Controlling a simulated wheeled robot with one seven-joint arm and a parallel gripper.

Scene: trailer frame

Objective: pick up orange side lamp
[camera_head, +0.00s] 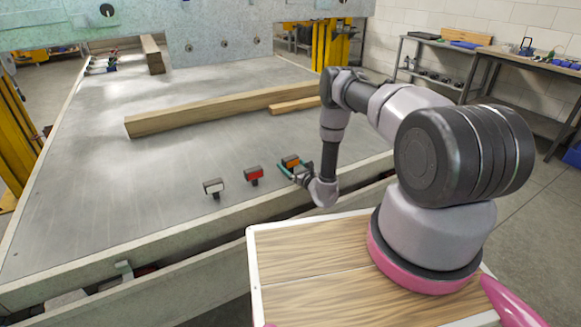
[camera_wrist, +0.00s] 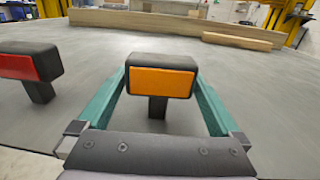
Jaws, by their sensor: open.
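The orange side lamp (camera_wrist: 161,82) is a dark block with an orange face on a short black stem. It stands upright on the grey trailer bed, near the bed's front edge. It also shows in the head view (camera_head: 290,161), partly behind my gripper. My gripper (camera_wrist: 159,88) has its two green fingers spread, one on each side of the lamp's head. The fingers look apart from the lamp, and nothing is gripped. In the head view my gripper (camera_head: 294,167) reaches low over the front edge, by the lamp.
A red lamp (camera_wrist: 24,65) stands left of the orange one. It also shows in the head view (camera_head: 254,174), with a white lamp (camera_head: 213,186) further left. Wooden beams (camera_head: 210,113) lie behind on the trailer bed (camera_head: 110,180). Open bed lies between lamps and beams.

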